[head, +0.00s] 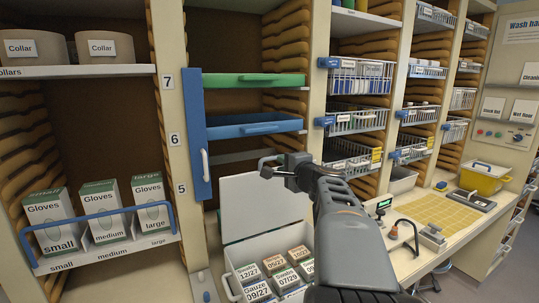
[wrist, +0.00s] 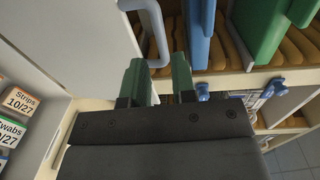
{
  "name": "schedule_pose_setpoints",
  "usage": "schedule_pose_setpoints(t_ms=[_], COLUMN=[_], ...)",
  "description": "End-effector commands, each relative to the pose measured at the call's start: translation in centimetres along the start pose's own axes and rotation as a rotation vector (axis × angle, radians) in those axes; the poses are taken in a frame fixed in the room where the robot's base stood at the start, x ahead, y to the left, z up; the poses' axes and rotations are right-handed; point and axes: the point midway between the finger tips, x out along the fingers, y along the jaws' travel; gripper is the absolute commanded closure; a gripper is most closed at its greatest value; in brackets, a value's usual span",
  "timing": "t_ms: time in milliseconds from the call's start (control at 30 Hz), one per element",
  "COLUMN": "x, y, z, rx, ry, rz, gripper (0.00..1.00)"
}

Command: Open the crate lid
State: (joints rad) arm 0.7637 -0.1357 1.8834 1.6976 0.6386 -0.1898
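The crate (head: 268,243) is low in the middle of the head view, its white lid (head: 252,205) raised and standing upright at the back. Labelled packs (head: 268,275) show inside. The lid fills the left of the wrist view (wrist: 50,45), with a thick grey handle (wrist: 158,40) at its edge. My gripper (head: 270,166) is by the lid's top edge.
A blue upright panel (head: 194,125) with a white handle stands left of my gripper. Green (head: 255,80) and blue (head: 250,126) trays are in the shelf behind. A worktop (head: 440,215) with a yellow bin (head: 485,178) lies to the right. Glove boxes (head: 100,205) stand at left.

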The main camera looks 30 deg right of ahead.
Motion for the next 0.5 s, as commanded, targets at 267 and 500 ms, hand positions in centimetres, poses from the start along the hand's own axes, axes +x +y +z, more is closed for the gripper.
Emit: schedule_pose_setpoints(t_ms=[267, 500], x=[5.4, 8.4], y=[-0.2, -0.1], z=[0.1, 0.1], rx=[0.000, 0.000], ry=[-0.004, -0.003], rz=[0.004, 0.003], gripper=[0.75, 0.75])
